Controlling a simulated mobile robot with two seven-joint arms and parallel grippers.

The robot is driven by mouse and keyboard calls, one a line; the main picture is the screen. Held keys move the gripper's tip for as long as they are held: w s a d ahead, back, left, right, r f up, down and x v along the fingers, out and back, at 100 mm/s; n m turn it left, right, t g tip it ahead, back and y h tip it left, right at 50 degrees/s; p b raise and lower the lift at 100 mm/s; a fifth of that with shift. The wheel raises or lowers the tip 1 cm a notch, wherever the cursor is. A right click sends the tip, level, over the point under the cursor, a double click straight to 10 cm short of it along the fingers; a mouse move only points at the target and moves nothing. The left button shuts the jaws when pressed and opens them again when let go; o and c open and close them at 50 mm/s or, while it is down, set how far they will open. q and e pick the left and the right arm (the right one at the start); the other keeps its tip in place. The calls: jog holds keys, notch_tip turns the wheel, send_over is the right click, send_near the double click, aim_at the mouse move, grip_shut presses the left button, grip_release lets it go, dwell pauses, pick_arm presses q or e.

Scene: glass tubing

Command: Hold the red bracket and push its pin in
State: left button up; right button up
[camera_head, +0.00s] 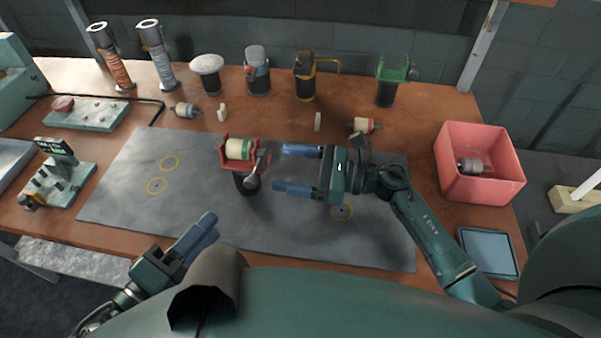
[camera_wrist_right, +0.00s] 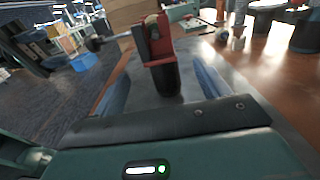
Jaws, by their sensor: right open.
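The red bracket (camera_head: 229,162) stands upright on a dark post (camera_head: 241,186) at the middle of the grey mat, with a cream and green roller (camera_head: 239,149) in it. A grey metal piece (camera_head: 257,163), perhaps the pin, shows at its right side with a dark round end below. My right gripper (camera_head: 285,169) is open and empty, just right of the bracket, fingers pointing at it. In the right wrist view the bracket (camera_wrist_right: 158,47) is ahead, between the blue fingers, apart from them. My left gripper (camera_head: 211,228) is low at the mat's front edge, its fingers overlapping in view.
Several tools and holders line the back, including a green bracket (camera_head: 396,72). Loose rollers (camera_head: 184,109) lie behind the mat (camera_head: 120,200). The mat's left part is clear.

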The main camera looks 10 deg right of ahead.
aim_at(255, 163)
jog(key=x, duration=0.7)
jog(key=shift+w+a, duration=0.1)
jog(key=shift+a, duration=0.2)
